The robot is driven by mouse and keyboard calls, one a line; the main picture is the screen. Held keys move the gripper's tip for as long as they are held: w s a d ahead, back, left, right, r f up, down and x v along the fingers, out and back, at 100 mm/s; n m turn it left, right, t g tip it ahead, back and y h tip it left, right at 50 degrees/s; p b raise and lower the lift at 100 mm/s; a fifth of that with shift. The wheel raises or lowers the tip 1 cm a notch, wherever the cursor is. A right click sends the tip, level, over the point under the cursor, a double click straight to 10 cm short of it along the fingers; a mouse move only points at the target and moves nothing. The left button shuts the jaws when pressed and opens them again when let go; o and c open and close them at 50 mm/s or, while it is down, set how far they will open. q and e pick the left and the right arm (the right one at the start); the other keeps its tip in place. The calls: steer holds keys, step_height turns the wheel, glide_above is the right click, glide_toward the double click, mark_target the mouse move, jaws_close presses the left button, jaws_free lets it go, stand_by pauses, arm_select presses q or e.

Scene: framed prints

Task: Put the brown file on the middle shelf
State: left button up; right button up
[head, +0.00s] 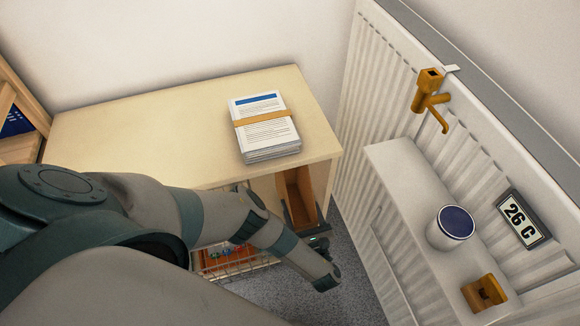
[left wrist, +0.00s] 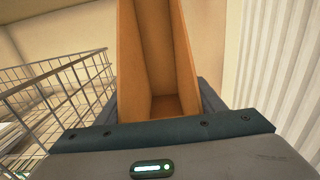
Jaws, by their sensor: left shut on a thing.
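The brown file (head: 299,188) is an open-topped upright box beside the right end of the pale wooden unit in the head view. My left gripper (head: 311,226) is shut on it at its lower part. In the left wrist view the file (left wrist: 158,60) stands between the dark fingers of my left gripper (left wrist: 160,104), and I see into its hollow inside. A wooden shelf (head: 22,98) shows only in part at the left edge; I cannot tell which level is its middle one. My right gripper is not in view.
A banded paper stack (head: 265,127) lies on the pale unit's top (head: 130,125). A wire basket (left wrist: 60,92) is close left of the file. A radiator (head: 372,95) and a white ledge with a round tin (head: 450,228) are to the right. A blue item (head: 16,122) sits in the shelf.

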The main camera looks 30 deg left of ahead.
arm_select(q)
glide_above(295, 191)
steer(key=s, duration=0.3)
steer(key=shift+w+a, duration=0.1)
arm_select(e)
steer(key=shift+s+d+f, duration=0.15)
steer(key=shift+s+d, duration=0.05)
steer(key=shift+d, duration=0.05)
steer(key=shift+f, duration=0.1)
arm_select(q)
steer(key=shift+f, duration=0.4)
steer(key=shift+f+b, duration=0.8)
steer(key=shift+f, duration=0.55)
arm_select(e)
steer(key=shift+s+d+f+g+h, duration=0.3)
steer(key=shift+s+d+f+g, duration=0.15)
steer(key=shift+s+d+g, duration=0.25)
arm_select(q)
steer(key=o, duration=1.2)
